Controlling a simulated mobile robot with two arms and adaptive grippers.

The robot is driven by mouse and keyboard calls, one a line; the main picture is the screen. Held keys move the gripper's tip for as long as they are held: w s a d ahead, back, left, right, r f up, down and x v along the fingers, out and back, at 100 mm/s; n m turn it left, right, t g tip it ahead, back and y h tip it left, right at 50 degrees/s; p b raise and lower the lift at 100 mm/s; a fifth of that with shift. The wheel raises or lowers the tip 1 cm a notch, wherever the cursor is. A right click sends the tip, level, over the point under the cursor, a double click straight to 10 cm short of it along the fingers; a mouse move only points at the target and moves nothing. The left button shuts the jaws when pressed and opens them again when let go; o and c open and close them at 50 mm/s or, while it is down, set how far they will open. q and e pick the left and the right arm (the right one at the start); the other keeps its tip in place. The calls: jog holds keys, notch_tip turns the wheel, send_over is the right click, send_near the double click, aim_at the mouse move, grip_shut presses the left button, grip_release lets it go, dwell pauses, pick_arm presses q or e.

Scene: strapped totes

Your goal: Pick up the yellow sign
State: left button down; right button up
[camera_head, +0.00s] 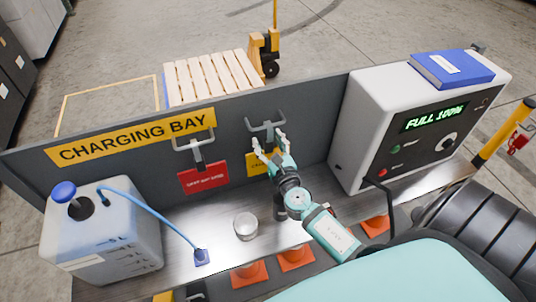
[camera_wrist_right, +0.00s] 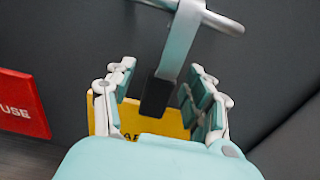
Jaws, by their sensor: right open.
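The yellow sign (camera_head: 257,163) hangs on the dark back panel below a grey hook, partly hidden by my right gripper in the head view. In the right wrist view the yellow sign (camera_wrist_right: 158,124) sits behind and between my fingers, its lower part hidden by my gripper. My right gripper (camera_head: 268,144) is open in front of the sign and hook; its fingers also show in the right wrist view (camera_wrist_right: 162,85), on both sides of the hook's dark tip (camera_wrist_right: 157,97). I cannot tell whether a finger touches the sign. My left gripper is not in view.
A red sign (camera_head: 204,178) hangs left of the yellow one, under another hook (camera_head: 196,150). A white charger box (camera_head: 365,130) stands close on the right.

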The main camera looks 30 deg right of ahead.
grip_shut()
dwell(0.4)
jog(key=shift+r, duration=0.15)
